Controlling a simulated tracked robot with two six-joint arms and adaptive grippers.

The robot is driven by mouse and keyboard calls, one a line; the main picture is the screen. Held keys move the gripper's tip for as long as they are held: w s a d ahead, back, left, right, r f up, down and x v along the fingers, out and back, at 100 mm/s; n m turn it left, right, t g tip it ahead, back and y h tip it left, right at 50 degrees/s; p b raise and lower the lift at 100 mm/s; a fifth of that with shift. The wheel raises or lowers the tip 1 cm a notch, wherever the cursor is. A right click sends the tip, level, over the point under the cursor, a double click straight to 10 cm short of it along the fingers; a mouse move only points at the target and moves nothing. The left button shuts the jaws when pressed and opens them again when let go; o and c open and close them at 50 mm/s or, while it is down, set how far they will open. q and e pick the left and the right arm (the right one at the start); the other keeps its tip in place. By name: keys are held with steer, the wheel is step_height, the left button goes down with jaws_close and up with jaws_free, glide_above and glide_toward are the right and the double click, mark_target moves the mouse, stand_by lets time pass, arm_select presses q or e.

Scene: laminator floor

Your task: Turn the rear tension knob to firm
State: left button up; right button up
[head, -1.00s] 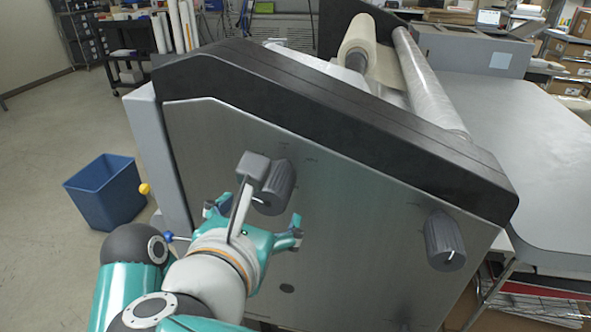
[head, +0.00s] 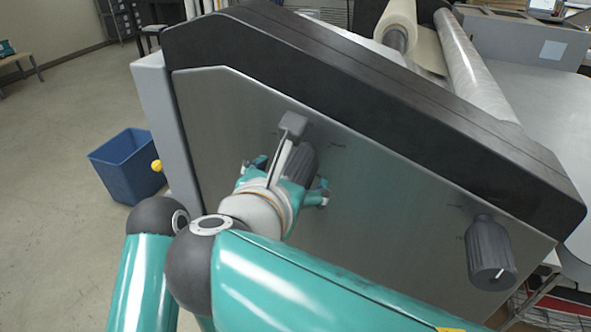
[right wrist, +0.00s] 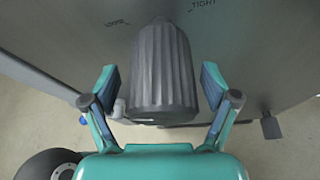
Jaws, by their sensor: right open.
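A dark grey ribbed knob (head: 305,160) sits on the machine's metal side panel (head: 390,200), behind my right gripper (head: 288,180). In the right wrist view the knob (right wrist: 162,75) lies between the two open fingers of my right gripper (right wrist: 160,86), with a gap on each side. The words LOOSE and TIGHT show on the panel beyond it. The knob's pointer mark is hidden. A second ribbed knob (head: 490,253) is at the right of the panel, with a white mark on its end, away from the gripper. My left gripper is not in view.
A yellow ball-ended part (head: 156,166) sticks out at the panel's left edge. A blue bin (head: 128,165) stands on the floor to the left. Rollers (head: 440,45) and a grey table (head: 545,105) lie beyond the machine's black top edge (head: 370,100).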

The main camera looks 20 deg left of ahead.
steer(key=shift+d, duration=0.1)
steer(key=c, duration=1.2)
steer(key=shift+o, duration=0.2)
steer(key=shift+f+m+b, duration=0.2)
steer(key=shift+m+b, duration=0.2)
steer(key=shift+b, duration=0.65)
steer(key=m+y+b, duration=0.1)
steer(key=m+b, duration=0.1)
steer(key=b, duration=0.4)
steer(key=m+t+y+b, duration=0.1)
steer(key=m+y+b, duration=0.1)
steer(key=b, duration=0.4)
steer(key=m+t+y+b, duration=0.1)
steer(key=m+y+b, duration=0.1)
steer(key=m+b, duration=0.2)
steer(key=shift+d+f+b, duration=0.1)
steer(key=shift+f+b, duration=0.25)
steer(key=shift+b, duration=0.95)
steer(key=shift+r+m+t+b, duration=0.2)
steer(key=shift+m+t+b, duration=0.1)
steer(key=shift+m+b, duration=0.65)
steer(key=o, duration=1.2)
steer(key=shift+c, duration=0.2)
steer(key=shift+r, duration=0.15)
